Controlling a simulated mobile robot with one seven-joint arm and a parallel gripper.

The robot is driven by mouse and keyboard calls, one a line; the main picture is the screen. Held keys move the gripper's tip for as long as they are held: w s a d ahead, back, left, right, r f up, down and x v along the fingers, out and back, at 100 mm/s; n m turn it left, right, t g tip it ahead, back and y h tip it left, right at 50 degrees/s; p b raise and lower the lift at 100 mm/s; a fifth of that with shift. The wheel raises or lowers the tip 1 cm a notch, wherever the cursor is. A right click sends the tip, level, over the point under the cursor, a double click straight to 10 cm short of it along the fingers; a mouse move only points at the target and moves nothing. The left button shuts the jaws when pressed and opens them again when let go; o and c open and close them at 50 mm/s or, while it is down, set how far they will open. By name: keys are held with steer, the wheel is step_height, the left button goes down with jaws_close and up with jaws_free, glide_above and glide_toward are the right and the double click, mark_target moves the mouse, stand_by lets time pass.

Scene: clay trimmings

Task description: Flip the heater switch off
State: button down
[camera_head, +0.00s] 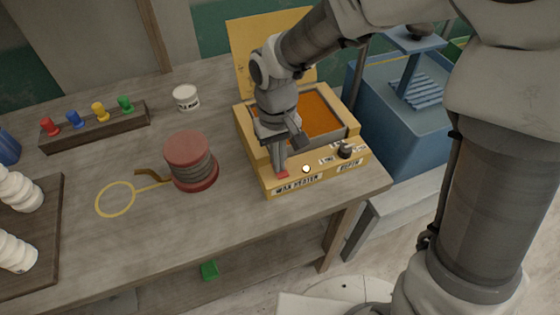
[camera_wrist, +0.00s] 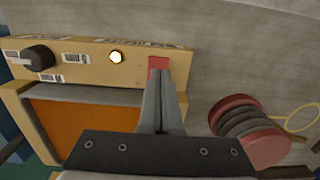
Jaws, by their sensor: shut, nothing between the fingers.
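The wax heater (camera_head: 265,170) is a yellow box with an orange wax-filled basin (camera_head: 318,115) and a raised lid at its back. Its front panel shows a red switch (camera_head: 283,174), a lit round lamp (camera_head: 306,169) and a black knob (camera_head: 345,151). In the wrist view the red switch (camera_wrist: 158,63) is right at my fingertips, with the glowing lamp (camera_wrist: 116,57) to its left. My gripper (camera_head: 281,168) is shut and empty, pointing down at the switch; its fingers (camera_wrist: 158,75) cover part of it. I cannot tell whether they touch it or which way it is tipped.
A red-ended spool (camera_head: 190,160) stands left of the heater, beside a yellow ring (camera_head: 115,198) on the table. A white jar (camera_head: 186,98) and a wooden rack (camera_head: 95,128) of coloured pegs stand behind. A blue machine (camera_head: 400,110) is at the right.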

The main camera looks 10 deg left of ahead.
steer(key=shift+w+a, duration=0.1)
steer(key=shift+w, duration=0.15)
steer(key=shift+w+r+p, duration=0.1)
steer(key=shift+r+p, duration=0.2)
steer(key=shift+p, duration=0.15)
step_height(320, 180, up, 14)
steer(key=p, duration=0.3)
steer(key=shift+f+p, duration=0.25)
steer(key=shift+p, duration=0.15)
steer(key=shift+a+r+p, duration=0.1)
steer(key=shift+p, duration=0.25)
steer(key=p, duration=0.5)
steer(key=shift+w+r, duration=0.25)
steer(key=shift+r, duration=0.1)
steer(key=shift+f+g+p, duration=0.1)
steer(key=shift+g+p, duration=0.2)
steer(key=shift+p, duration=0.3)
steer(key=shift+d+f+p, duration=0.25)
steer(key=shift+p, duration=0.25)
